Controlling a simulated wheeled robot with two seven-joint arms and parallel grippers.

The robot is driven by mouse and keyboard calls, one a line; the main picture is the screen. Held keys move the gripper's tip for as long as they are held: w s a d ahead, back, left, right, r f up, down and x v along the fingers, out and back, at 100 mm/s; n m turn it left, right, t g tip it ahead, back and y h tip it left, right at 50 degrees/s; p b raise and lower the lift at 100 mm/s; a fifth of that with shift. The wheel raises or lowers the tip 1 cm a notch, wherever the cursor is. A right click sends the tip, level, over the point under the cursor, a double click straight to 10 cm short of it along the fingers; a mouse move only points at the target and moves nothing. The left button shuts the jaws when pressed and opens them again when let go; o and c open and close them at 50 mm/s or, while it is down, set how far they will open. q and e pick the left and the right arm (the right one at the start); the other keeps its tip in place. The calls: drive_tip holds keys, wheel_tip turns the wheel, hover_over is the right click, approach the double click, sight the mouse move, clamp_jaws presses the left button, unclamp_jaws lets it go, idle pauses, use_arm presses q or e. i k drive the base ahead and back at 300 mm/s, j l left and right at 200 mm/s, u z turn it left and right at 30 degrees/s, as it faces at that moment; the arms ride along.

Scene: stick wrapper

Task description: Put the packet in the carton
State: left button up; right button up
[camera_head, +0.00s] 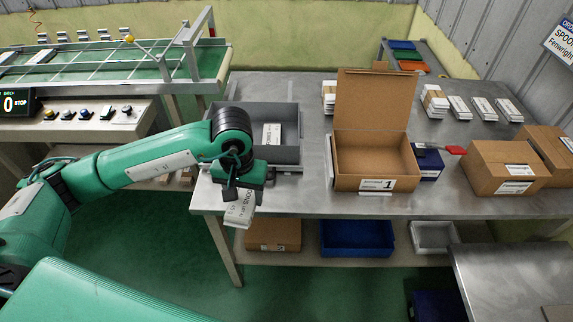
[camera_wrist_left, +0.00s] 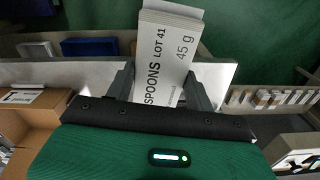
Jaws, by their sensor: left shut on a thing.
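My left gripper (camera_head: 246,190) is shut on a white packet (camera_head: 240,209). It holds the packet tilted, in front of the table's front edge and left of the carton. In the left wrist view the packet (camera_wrist_left: 165,60) sits between the two fingers (camera_wrist_left: 165,88), with "SPOONS LOT 41" and "45 g" printed on it. The open cardboard carton (camera_head: 375,157) stands on the table with its lid raised at the back and a label "1" on its front. No packet shows inside it. The carton also shows at the left edge of the left wrist view (camera_wrist_left: 40,118). My right gripper is not in view.
A grey tray (camera_head: 287,107) left of the carton holds another packet (camera_head: 271,135). Closed brown boxes (camera_head: 505,169) stand at the right, beside a blue box (camera_head: 428,165) with a red-ended tool. Several packets lie at the back right. Blue (camera_head: 357,239) and white bins sit below.

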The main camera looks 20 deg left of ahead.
sight(352, 167)
drive_tip(key=z, duration=1.1)
drive_tip(key=j+z, duration=0.25)
drive_tip(key=j, duration=0.15)
drive_tip(key=k+j+z, duration=0.2)
drive_tip(key=j, duration=0.2)
drive_tip(key=k+j+z, duration=0.1)
drive_tip(key=j+z, duration=0.15)
drive_tip(key=j, duration=0.15)
